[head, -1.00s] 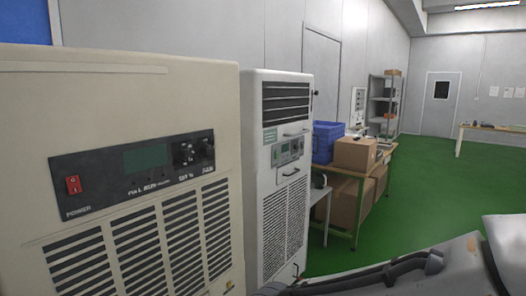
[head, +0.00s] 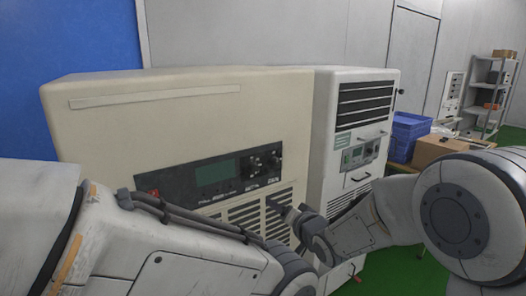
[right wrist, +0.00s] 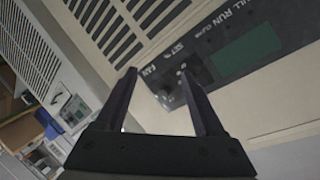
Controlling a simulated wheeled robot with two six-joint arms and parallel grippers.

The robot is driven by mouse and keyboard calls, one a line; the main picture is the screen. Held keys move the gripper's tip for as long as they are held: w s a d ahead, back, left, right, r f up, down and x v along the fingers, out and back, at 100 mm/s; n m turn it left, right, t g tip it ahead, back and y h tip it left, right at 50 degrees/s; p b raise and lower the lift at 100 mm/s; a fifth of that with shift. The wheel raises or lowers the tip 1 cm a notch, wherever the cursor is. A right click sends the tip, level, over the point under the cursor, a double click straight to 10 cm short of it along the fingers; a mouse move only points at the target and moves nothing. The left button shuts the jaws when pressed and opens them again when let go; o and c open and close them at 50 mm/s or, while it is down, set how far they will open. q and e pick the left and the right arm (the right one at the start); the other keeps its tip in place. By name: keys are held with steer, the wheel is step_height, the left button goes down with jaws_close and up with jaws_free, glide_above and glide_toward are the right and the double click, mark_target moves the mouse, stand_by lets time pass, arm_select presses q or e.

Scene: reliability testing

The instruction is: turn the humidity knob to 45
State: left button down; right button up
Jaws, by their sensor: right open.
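The beige machine (head: 180,120) carries a black control panel (head: 215,195) with a dark green display (head: 215,173). Two dark knobs sit at the panel's right end; the left one, by the "SET" lettering, is the set knob (head: 255,166), and the fan knob (head: 274,160) is beside it. My right gripper (head: 276,207) is just below and in front of the knobs. In the right wrist view my right gripper (right wrist: 158,71) is open and empty, with the panel's knob end (right wrist: 172,90) showing between its fingers. My left arm crosses the lower left of the head view; its gripper is out of view.
A red power switch (head: 153,194) is at the panel's left end, partly behind my left arm. Vent slots (head: 240,215) lie below the panel. A white cabinet (head: 360,110) stands close on the right. Blue crates (head: 408,135) and a cardboard box (head: 440,148) are farther right.

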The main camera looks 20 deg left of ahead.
mark_target(255, 170)
steer(key=w+a+r+y+p, duration=0.1)
steer(key=w+a+p, duration=0.1)
steer(key=w+a, duration=0.1)
steer(key=w+a+r+t+y+p, duration=0.1)
steer(key=w+a+r+p, duration=0.1)
steer(key=w+a+p, duration=0.1)
steer(key=w+a+r+m+y+p, duration=0.1)
steer(key=w+a+r+p, duration=0.1)
steer(key=w+a, duration=0.1)
steer(key=shift+w+a+y, duration=0.3)
steer(key=shift+w+a, duration=0.05)
arm_select(q)
step_height(255, 170, up, 9)
steer(key=shift+p, duration=0.3)
arm_select(e)
steer(key=shift+w+a, duration=0.35)
steer(key=shift+f, duration=0.1)
arm_select(q)
steer(key=shift+f, duration=0.1)
arm_select(e)
jaws_close()
